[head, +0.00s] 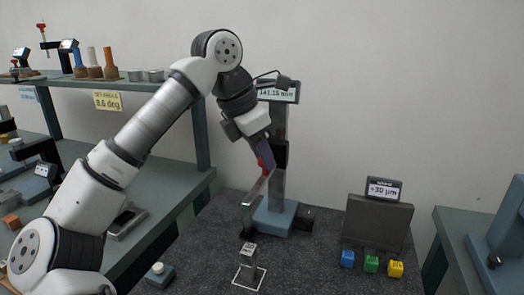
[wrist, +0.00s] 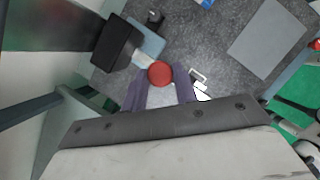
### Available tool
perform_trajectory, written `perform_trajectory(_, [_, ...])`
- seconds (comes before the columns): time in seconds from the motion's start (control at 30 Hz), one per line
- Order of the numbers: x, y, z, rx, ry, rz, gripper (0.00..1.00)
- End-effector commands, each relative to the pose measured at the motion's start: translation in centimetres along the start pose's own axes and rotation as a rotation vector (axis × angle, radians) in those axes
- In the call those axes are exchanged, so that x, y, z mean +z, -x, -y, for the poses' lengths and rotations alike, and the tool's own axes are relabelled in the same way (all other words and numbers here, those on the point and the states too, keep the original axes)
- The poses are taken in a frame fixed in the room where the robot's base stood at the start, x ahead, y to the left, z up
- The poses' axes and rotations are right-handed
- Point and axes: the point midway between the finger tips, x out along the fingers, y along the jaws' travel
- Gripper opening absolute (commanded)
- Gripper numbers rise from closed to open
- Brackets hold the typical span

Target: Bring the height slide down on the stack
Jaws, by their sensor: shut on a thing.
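The height gauge has a blue base (head: 275,218), a grey column (head: 279,190) and a black slide (head: 281,155) partway up it. A pale measuring arm (head: 255,188) reaches from the slide toward the front left. My gripper (head: 264,160) is shut on the red knob (head: 261,164) at the slide. In the wrist view the round red knob (wrist: 160,73) sits between my purple fingers, beside the black slide (wrist: 118,45). A small labelled block (head: 248,252), seemingly the stack, stands by a white outlined square (head: 247,279) below the arm, apart from it.
Shelving (head: 150,205) stands left; another bench (head: 470,225) stands right.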

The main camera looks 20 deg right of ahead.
Motion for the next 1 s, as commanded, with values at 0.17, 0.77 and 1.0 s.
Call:
perform_trajectory(0.17, [-1.7, -3.9, 0.0, -0.003, 0.000, -0.003, 0.16])
perform_trajectory(0.77, [-2.4, -5.7, 0.0, -0.003, -0.001, -0.003, 0.48])
perform_trajectory(1.0, [-2.4, -5.7, 0.0, -0.002, 0.000, -0.002, 0.50])
